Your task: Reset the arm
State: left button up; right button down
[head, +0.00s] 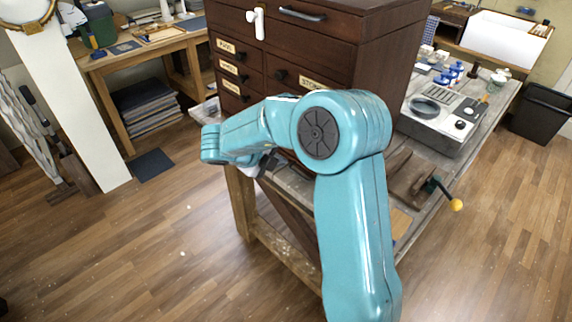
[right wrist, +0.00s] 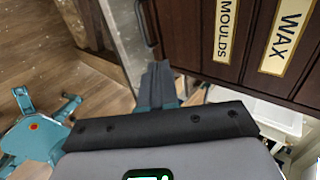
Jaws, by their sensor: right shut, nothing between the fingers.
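My right arm (head: 345,185), teal, rises from the bottom of the head view and bends left in front of the cabinet. Its right gripper is mostly hidden behind the forearm in the head view. In the right wrist view the right gripper (right wrist: 158,72) is shut, its two dark fingers together with nothing between them. The fingers point towards the dark cabinet front, near the drawers labelled MOULDS and WAX, and look apart from it. My left gripper is not in view.
The dark wooden cabinet (head: 385,50) stands on a workbench (head: 480,120). A grey device (head: 440,118) and a vise with a yellow-knobbed handle (head: 455,204) are at the right. A wooden table (head: 150,48) is at the back left. The left floor is mostly clear. A black bin (head: 541,113) stands far right.

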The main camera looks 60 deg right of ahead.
jog(key=w+a+f+n+t+y+b, duration=0.15)
jog(key=a+f+n+t, duration=0.25)
jog(key=a+f+n, duration=0.75)
jog(key=w+a+f+n+t+y, duration=0.25)
jog(key=a+f+n, duration=0.5)
jog(key=f, duration=0.65)
jog(key=s+a+f+n+g+y, duration=0.2)
jog(key=s+a+n+y, duration=0.2)
jog(key=s+a+n, duration=0.3)
jog(key=s+a+f+n+g+y, duration=0.2)
jog(key=s+a+n+y, duration=0.3)
jog(key=s+a+n, duration=0.3)
jog(key=a+f+n, duration=0.1)
jog(key=a+n, duration=0.1)
jog(key=a, duration=0.1)
jog(key=shift+s+f+n, duration=0.15)
jog(key=shift+f+n, duration=0.15)
jog(key=shift+f, duration=0.05)
